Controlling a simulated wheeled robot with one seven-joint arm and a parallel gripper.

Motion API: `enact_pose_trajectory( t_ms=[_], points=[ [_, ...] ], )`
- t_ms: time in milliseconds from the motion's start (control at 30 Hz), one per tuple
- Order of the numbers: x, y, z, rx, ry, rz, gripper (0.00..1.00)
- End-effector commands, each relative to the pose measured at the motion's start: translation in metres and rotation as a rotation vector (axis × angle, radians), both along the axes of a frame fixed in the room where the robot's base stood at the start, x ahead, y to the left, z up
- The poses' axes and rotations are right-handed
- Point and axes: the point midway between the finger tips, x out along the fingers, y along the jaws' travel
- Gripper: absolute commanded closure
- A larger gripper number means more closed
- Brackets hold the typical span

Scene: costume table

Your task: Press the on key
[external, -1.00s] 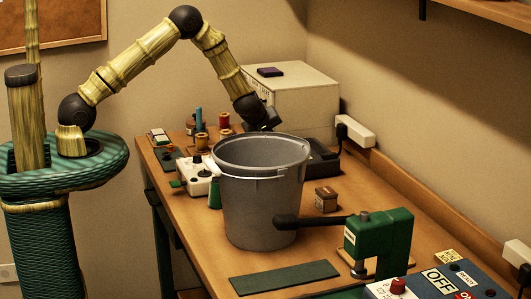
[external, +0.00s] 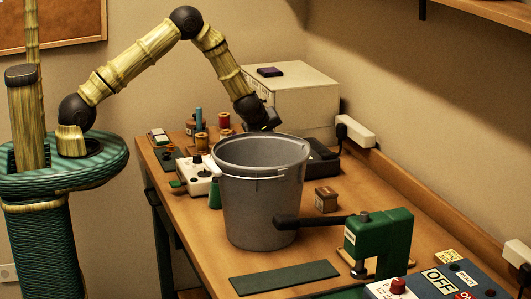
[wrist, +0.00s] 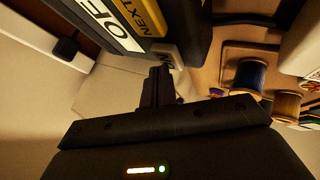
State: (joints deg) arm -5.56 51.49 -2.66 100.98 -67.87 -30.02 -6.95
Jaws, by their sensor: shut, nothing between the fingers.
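My gripper (external: 265,122) is shut and empty at the end of the arm, low behind the bucket's far rim and in front of the cream box. That key sits beside a dark device carrying a white OFF label (wrist: 103,22) and a yellow NEXT label (wrist: 145,15). In the external view a blue control panel (external: 468,275) at the front right shows an OFF label and a partly cut-off red ON label.
A large grey bucket (external: 258,205) stands mid-table and hides part of a black device (external: 322,158). A green press (external: 380,240) with a dark handle stands in front. A cream box (external: 300,100) is behind. Thread spools (wrist: 248,76) lie to the right in the wrist view.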

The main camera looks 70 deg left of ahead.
Motion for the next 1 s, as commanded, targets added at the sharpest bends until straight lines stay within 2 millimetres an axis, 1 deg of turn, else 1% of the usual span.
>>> enact_pose_trajectory(
  t_ms=[33,200,633,1000],
  points=[
    [0.0,0.0,0.006,0.0,0.0,0.0,1.0],
    [0.0,0.0,0.014,0.0,0.0,0.0,1.0],
    [0.0,0.0,0.016,0.0,0.0,0.0,1.0],
    [0.0,0.0,0.047,0.0,0.0,0.0,1.0]
  ],
)
